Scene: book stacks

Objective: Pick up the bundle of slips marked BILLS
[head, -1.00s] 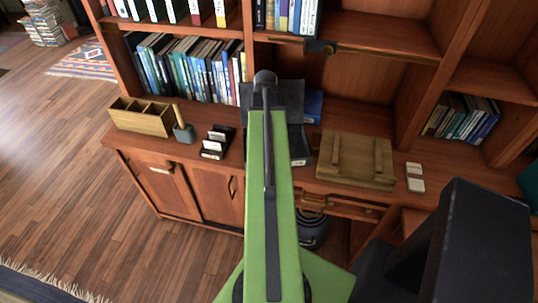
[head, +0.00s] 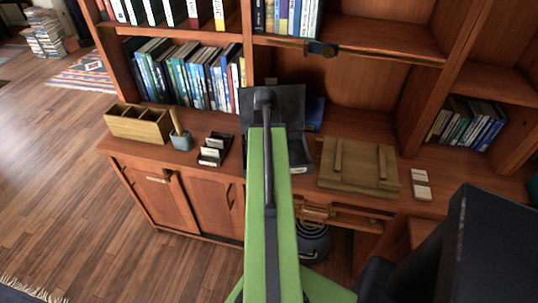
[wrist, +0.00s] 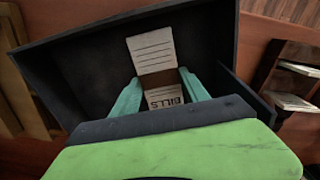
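The bundle of slips marked BILLS (wrist: 164,97) shows in the wrist view inside a dark open-topped holder (wrist: 85,60). White ruled paper (wrist: 152,50) stands just beyond the lettering, with a brown strip between. My gripper (wrist: 160,78) reaches into the holder with its two teal fingers apart, one on each side of the bundle. The fingers are close to its edges; I cannot tell whether they touch it. In the head view the dark holder (head: 290,103) stands on the cabinet top, partly hidden by my green arm, which also hides the fingers and bundle.
Left of the holder are a small black rack with white cards (head: 214,150), a cup (head: 181,140) and a wooden compartment box (head: 138,124). To the right are a wooden board (head: 357,167) and white blocks (head: 421,184). Shelves of books rise behind.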

